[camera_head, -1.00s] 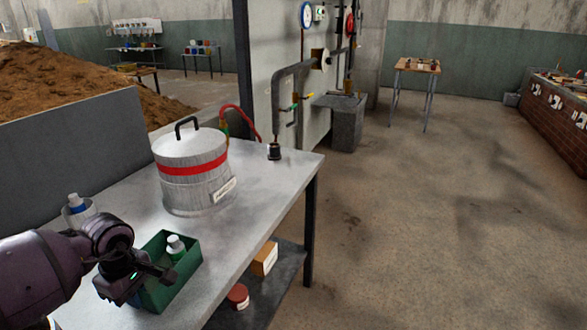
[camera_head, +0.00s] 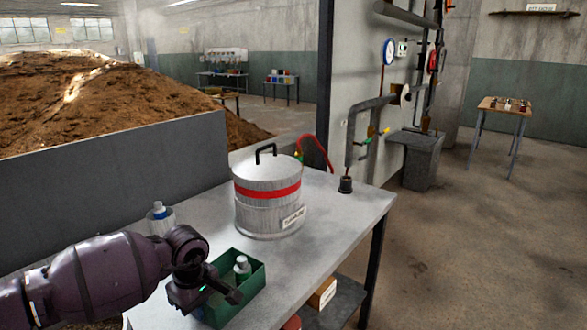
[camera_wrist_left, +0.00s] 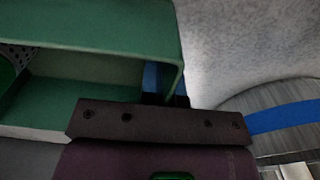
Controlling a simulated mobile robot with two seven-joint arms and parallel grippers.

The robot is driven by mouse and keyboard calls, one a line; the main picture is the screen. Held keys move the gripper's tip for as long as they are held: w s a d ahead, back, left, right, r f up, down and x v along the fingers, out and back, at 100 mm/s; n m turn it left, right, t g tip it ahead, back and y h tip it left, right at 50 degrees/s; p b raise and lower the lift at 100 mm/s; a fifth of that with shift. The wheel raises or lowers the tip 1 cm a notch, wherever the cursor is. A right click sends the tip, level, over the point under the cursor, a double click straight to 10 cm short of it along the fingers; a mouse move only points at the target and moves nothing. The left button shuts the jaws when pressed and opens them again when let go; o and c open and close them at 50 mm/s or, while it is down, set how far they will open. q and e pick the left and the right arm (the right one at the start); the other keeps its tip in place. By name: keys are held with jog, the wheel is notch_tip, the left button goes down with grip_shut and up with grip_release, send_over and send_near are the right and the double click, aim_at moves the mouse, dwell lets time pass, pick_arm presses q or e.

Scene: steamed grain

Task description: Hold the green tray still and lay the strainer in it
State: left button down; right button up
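The green tray (camera_head: 250,284) sits on the near part of the metal table, with a white-capped bottle (camera_head: 242,268) standing in it. My left gripper (camera_head: 222,294) is at the tray's near side. In the left wrist view its fingers (camera_wrist_left: 168,85) lie on either side of the tray's wall (camera_wrist_left: 176,45) and appear closed on it. A dark perforated piece (camera_wrist_left: 18,58) shows at the left edge of that view, inside the tray; I cannot tell whether it is the strainer. No strainer is clear in the head view. My right gripper is out of view.
A lidded metal pot (camera_head: 268,215) with a red band stands behind the tray. A blue-capped bottle (camera_head: 159,212) is at the table's left, by the grey partition (camera_head: 100,190). A small black fitting (camera_head: 345,184) stands at the far corner. The table right of the tray is clear.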

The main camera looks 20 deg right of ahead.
pick_arm(q)
jog(key=c, duration=1.3)
grip_release()
jog(key=shift+o, duration=0.2)
jog(key=shift+r, duration=0.15)
